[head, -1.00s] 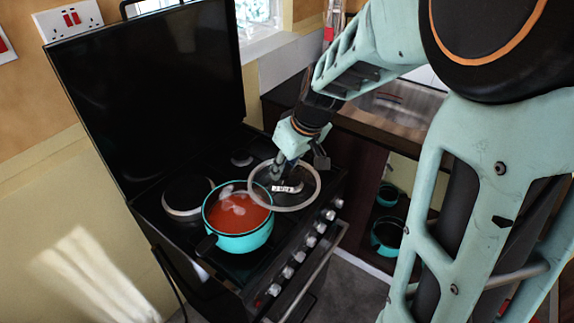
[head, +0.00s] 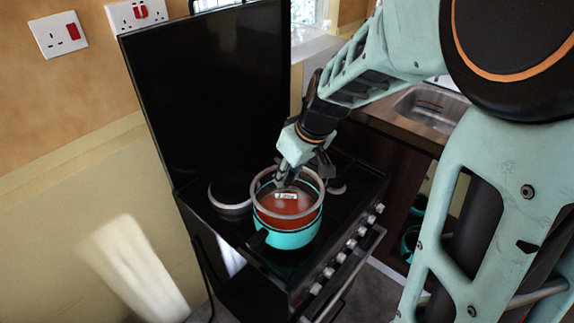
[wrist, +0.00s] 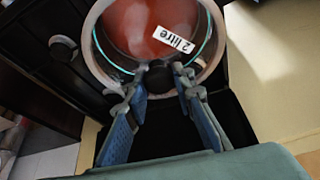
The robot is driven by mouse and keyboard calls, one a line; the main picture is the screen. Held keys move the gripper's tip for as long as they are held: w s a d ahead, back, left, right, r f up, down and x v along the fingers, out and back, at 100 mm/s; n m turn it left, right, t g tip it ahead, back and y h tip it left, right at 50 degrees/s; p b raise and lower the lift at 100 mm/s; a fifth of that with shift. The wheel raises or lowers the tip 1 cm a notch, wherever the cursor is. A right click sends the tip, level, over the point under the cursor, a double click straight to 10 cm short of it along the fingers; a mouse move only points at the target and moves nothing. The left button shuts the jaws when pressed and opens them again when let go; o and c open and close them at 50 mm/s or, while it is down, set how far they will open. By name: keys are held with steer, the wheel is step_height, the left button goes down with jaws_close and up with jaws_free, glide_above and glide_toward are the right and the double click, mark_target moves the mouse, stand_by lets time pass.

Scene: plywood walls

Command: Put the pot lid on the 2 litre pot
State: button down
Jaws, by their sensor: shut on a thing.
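The pot lid is a clear glass disc with a grey rim (head: 257,207), a dark knob and a white "2 litre" label. My gripper (head: 287,181) is shut on its knob, and the grip also shows in the wrist view (wrist: 160,82). The lid is over the turquoise pot (head: 290,240), which holds red-orange liquid and stands on the front of the hob. The pot's turquoise rim shows through the glass. I cannot tell whether lid and pot touch.
The black cooker (head: 262,258) has a raised glass cover (head: 205,90) behind and left of the pot. Knobs line the cooker's front edge. Turquoise pots (head: 411,240) stand in the cupboard at right.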

mark_target(290, 185)
steer(key=shift+f+b, duration=0.15)
steer(key=shift+b, duration=0.35)
step_height(290, 185, down, 3)
steer(key=b, duration=0.3)
steer(key=shift+f, duration=0.15)
steer(key=shift+f+b, duration=0.6)
steer(key=shift+b, duration=0.5)
stand_by(0.6)
steer(key=c, duration=1.6)
jaws_free()
